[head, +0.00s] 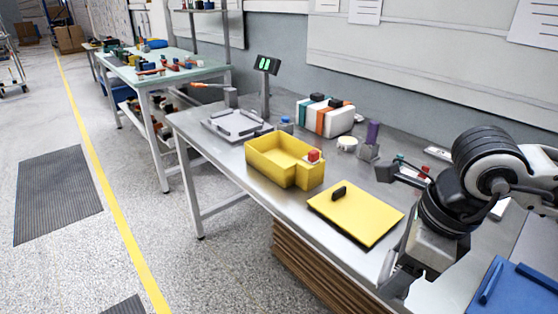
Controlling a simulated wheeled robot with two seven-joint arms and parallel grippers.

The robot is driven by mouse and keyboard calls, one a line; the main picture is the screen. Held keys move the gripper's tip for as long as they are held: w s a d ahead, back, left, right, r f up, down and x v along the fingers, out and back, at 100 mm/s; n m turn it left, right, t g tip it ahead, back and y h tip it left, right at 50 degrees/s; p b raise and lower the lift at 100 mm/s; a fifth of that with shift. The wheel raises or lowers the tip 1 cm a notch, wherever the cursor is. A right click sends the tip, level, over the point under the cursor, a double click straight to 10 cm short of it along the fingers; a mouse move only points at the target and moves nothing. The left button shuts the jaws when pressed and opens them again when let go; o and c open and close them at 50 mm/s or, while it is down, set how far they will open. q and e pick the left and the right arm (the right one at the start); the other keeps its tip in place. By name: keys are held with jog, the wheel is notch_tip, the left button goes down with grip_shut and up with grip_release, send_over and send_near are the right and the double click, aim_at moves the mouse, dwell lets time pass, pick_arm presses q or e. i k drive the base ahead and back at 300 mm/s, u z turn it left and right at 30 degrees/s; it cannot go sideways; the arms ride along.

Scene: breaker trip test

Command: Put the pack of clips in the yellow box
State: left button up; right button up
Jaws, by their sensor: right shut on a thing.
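The yellow box (262,168) stands open on the grey metal workbench, left of the middle. I cannot pick out the pack of clips for certain. My left gripper is out of view.
A yellow panel with a black handle (354,214) lies between the box and my right gripper. A grey tray (235,125) and a small display on a post (266,66) stand behind the box. A blue tray (505,288) is at the lower right.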

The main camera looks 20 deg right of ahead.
aim_at(283, 156)
jog(key=i, duration=1.35)
